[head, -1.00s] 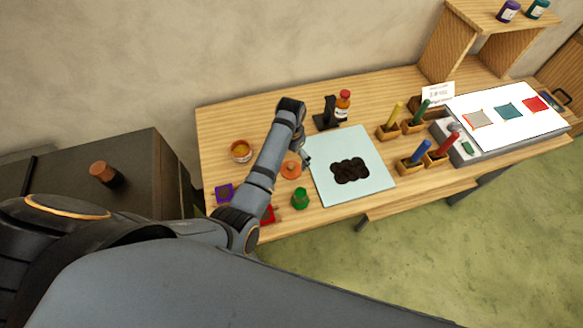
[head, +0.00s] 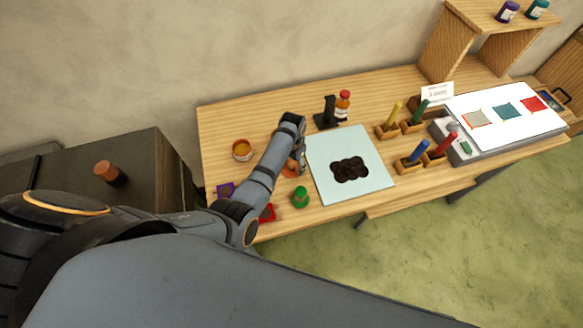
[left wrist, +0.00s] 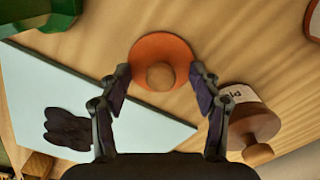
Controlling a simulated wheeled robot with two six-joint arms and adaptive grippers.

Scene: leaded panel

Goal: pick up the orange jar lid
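The orange jar lid (left wrist: 150,48), a round disc with a knob (left wrist: 160,74), lies on the wooden table in the left wrist view. In the head view the lid (head: 288,171) is partly hidden by my left arm. My left gripper (left wrist: 160,74) is open over the lid, its fingertips apart on either side of the knob. No grip on the lid shows. In the head view my left gripper (head: 301,163) is partly hidden by its own wrist. My right gripper is not in view.
A pale panel (head: 335,190) with a dark patch lies beside the lid. A labelled jar (head: 242,150), a green item (head: 301,197), a red piece (head: 267,213) and a purple piece (head: 226,190) are nearby. A bottle (head: 342,105) stands behind. The table's back left is clear.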

